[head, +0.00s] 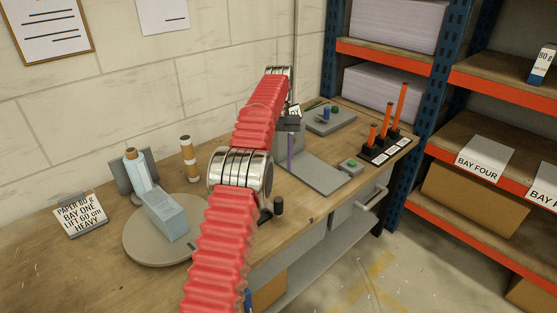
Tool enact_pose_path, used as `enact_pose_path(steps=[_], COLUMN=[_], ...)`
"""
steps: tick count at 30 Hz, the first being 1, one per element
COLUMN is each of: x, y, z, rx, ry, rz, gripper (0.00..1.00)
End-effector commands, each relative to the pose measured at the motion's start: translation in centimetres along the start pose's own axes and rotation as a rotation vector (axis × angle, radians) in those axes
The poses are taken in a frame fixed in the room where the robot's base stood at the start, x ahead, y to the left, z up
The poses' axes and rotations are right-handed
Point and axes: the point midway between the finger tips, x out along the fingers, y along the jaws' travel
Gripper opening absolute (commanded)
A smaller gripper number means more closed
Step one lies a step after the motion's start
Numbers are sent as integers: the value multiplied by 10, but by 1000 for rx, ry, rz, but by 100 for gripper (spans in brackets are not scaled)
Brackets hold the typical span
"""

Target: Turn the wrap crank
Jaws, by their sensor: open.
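A dark crank with an upright black knob (278,207) stands near the front edge of the bench, just right of my arm's middle joint. My arm partly hides its inner end. To its left is a round grey turntable (135,243) with a pale blue block (166,215) lying on it. A light blue roll or bottle (137,170) stands behind the block against a grey upright plate. My red arm rises across the middle of the head view and reaches toward the back wall.
A grey stitching stand (318,177) with a green button is right of my arm. Orange posts (388,115) in a black holder stand at the bench's right end. A paper sign (80,215) stands at left. Shelving (400,60) borders the right.

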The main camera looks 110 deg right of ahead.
Motion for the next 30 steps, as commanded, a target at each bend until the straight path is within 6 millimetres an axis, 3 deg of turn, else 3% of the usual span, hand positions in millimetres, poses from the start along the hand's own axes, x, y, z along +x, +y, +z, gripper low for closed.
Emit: enact_pose_path(steps=[30], x=[-7], y=[-1], z=[-1], rx=[1], ry=[0], rz=[1], gripper=[43])
